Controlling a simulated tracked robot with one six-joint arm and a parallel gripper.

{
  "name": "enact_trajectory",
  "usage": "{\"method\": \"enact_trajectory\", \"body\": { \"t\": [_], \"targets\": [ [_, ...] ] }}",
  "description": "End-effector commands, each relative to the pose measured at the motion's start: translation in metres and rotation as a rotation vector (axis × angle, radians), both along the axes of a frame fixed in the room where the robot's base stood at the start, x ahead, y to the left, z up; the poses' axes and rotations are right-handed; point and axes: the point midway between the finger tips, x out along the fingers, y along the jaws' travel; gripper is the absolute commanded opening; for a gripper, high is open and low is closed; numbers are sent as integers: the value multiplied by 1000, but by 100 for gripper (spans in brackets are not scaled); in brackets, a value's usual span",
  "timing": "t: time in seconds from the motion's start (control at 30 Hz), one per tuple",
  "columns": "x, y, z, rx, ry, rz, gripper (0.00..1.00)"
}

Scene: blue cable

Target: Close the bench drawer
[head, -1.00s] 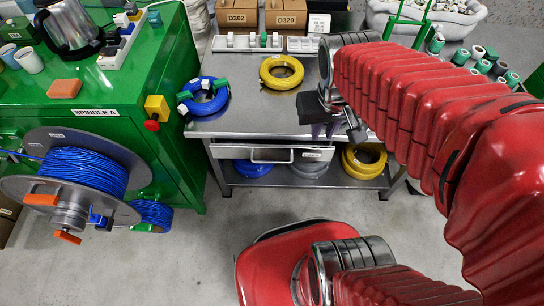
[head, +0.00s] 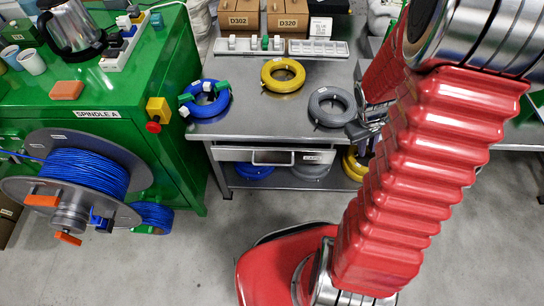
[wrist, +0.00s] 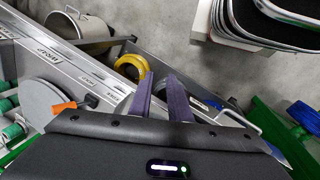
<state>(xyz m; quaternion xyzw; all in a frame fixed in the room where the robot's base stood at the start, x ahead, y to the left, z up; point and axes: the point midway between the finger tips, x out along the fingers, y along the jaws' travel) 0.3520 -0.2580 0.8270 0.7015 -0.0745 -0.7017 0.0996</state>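The bench drawer (head: 230,154) is under the front edge of the steel bench (head: 240,128), its pale front facing me with a bar handle (head: 272,163). In the head view it looks shut or nearly so; I cannot tell whether a small gap remains. My gripper (head: 368,132) is right of the drawer near the bench's front edge, partly hidden by my arm. In the wrist view my gripper (wrist: 161,77) shows two dark fingers apart with nothing between them. A pale bar (wrist: 240,118) beside the fingers may be the drawer handle.
Blue (head: 207,98), yellow (head: 282,73) and grey (head: 332,106) cable coils lie on the bench. More coils sit on the shelf below. A green cabinet with a blue cable spool (head: 85,172) stands left. The floor before the drawer is mostly clear.

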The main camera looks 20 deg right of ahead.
Motion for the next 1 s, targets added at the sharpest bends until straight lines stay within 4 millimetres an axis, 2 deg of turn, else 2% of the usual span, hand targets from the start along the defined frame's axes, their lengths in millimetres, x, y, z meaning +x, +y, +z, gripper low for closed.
{"method": "enact_trajectory", "body": {
  "t": [0.03, 0.2, 0.4, 0.53, 0.77, 1.0],
  "targets": [
    [-1, -8, -14, 2, 10, 21, 17],
    [4, -31, -54, 4, 11, 130, 17],
    [8, -49, -105, 22, -5, 282, 17],
    [12, -54, -139, 45, -31, 392, 17],
    [19, -49, -198, 95, -115, 606, 17],
    [28, -17, -251, 165, -275, 875, 17]
  ]
}}
